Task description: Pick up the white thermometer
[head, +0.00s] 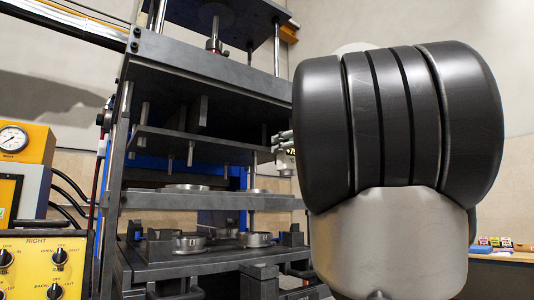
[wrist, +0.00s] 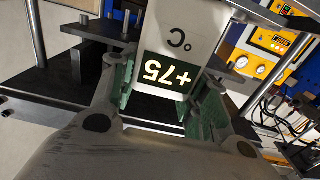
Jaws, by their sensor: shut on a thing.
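The white thermometer (wrist: 196,30) is in the upper middle of the wrist view. Its dark display reads "+75" with a °C mark above it, upside down in the picture. My gripper (wrist: 165,95) is shut on it, with the green finger pads on either side of its body. The thermometer's upper end runs out of the wrist view. In the head view my own arm hides most of my gripper, and I cannot make out the thermometer there.
The rubber press (head: 190,75) with dark plates and posts fills the left and middle of the head view. Round metal mould parts (head: 190,242) sit on its lower plates. A yellow control panel (head: 45,262) stands at left. A table (head: 505,256) with small coloured items is at far right.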

